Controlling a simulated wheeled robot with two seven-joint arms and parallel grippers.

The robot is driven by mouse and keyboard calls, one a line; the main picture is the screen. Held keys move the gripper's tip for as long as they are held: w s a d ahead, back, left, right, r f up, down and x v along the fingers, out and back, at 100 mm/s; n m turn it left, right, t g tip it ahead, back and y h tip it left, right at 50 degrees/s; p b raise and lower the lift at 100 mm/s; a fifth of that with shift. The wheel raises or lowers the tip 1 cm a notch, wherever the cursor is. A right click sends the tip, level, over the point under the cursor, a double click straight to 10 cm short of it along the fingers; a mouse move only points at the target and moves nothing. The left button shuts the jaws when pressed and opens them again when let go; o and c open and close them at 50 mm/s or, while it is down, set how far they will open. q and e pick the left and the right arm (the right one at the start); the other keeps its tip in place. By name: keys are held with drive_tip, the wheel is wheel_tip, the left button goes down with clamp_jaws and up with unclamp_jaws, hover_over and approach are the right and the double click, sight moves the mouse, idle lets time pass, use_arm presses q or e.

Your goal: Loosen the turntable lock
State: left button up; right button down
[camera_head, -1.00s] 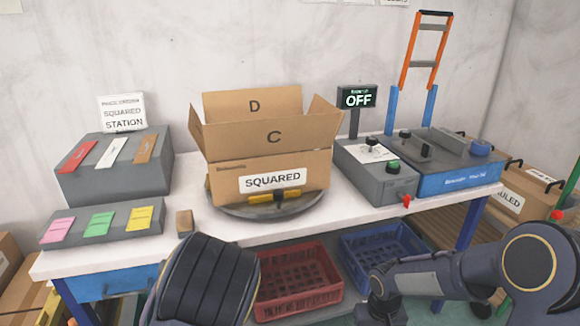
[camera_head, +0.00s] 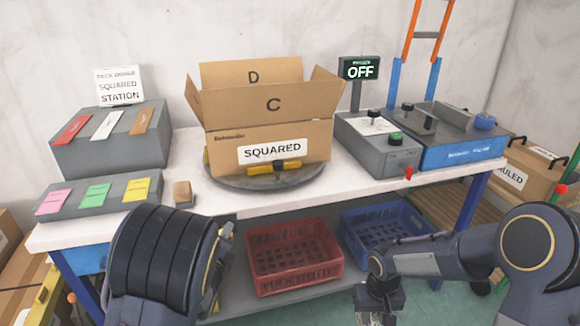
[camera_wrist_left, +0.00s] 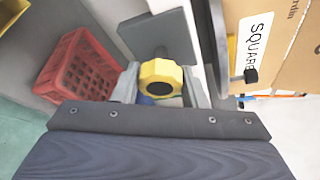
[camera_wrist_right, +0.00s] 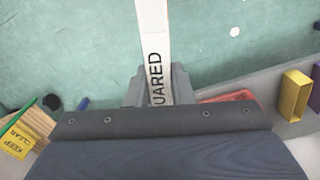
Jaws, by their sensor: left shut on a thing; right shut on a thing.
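A yellow faceted knob (camera_wrist_left: 160,82) with a dark centre, which looks like the turntable lock, sits in front of a grey plate near the table's front edge. My left gripper (camera_wrist_left: 162,90) is shut on the knob, with one finger on each side. In the head view its fingers are hidden behind my left arm. The round grey turntable (camera_head: 225,182) carries an open cardboard box (camera_head: 225,140) labelled SQUARED. My right gripper (camera_wrist_right: 155,92) is shut on a white strip (camera_wrist_right: 153,45) with dark lettering, partly hidden between the fingers, held away from the table.
A red crate (camera_head: 295,287) and a blue crate (camera_head: 388,262) are on the shelf below the white table (camera_head: 345,200). A small brown block (camera_head: 183,193) lies left of the turntable. A control box (camera_head: 385,158) and a sign reading OFF (camera_head: 360,68) stand right.

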drive_tip(key=shift+f, duration=0.1)
idle(0.3)
use_arm(q)
drive_tip(key=shift+f+n+t+h+b, duration=0.15)
drive_tip(key=shift+n+t+b, duration=0.15)
drive_tip(key=shift+n+b, duration=0.55)
drive_tip(key=shift+n+t+h+b, duration=0.15)
drive_tip(key=shift+n+t+b, duration=0.2)
drive_tip(key=shift+b, duration=0.9)
use_arm(e)
drive_tip(key=shift+f, duration=2.3)
use_arm(q)
drive_tip(key=shift+b, duration=0.3)
use_arm(e)
drive_tip(key=shift+f, duration=0.1)
